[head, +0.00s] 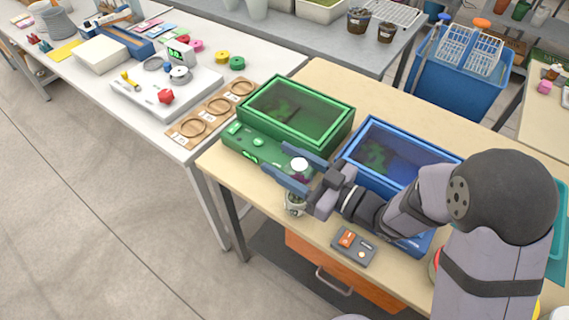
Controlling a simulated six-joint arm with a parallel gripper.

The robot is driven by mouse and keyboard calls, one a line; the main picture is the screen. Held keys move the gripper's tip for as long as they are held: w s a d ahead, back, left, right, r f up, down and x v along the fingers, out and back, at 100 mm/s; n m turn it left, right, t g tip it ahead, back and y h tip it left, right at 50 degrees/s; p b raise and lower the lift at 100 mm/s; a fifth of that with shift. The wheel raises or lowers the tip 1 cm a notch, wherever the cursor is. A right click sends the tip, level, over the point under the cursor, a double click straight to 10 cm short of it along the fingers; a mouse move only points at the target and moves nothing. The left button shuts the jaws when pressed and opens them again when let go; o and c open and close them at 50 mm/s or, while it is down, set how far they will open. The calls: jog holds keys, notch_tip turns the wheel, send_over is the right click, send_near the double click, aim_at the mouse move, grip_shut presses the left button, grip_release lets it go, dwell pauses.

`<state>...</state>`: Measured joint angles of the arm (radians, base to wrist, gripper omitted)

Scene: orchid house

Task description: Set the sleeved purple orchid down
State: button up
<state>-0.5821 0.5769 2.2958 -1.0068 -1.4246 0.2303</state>
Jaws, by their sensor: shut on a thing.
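My gripper (277,161) is shut on the sleeved purple orchid (299,164), at the front edge of the near wooden table. A pale top with some purple shows between the two blue-grey fingers. A small pale pot (295,207) shows below the fingers and looks like the orchid's lower part. The fingers hide its middle, and I cannot tell whether its bottom touches the table. The green bin (335,135) is just behind the gripper, with a green front ledge (250,146). The blue bin (350,152) is to the right, partly hidden by my arm.
A grey box with an orange button (346,239) lies at the table's front, right of the pot. Three wooden rings on a board (187,128) and a white scale (150,100) are on the white table at left. Bare wood (335,75) shows behind the bins.

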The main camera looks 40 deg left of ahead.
aim_at(311, 181)
jog(key=shift+f, duration=0.7)
jog(key=shift+f, duration=0.2)
jog(key=o, duration=1.5)
jog(key=shift+d+r, duration=0.1)
jog(key=shift+r, duration=0.1)
jog(key=d+b, duration=0.3)
jog(key=d, duration=0.9)
jog(key=shift+a, duration=0.1)
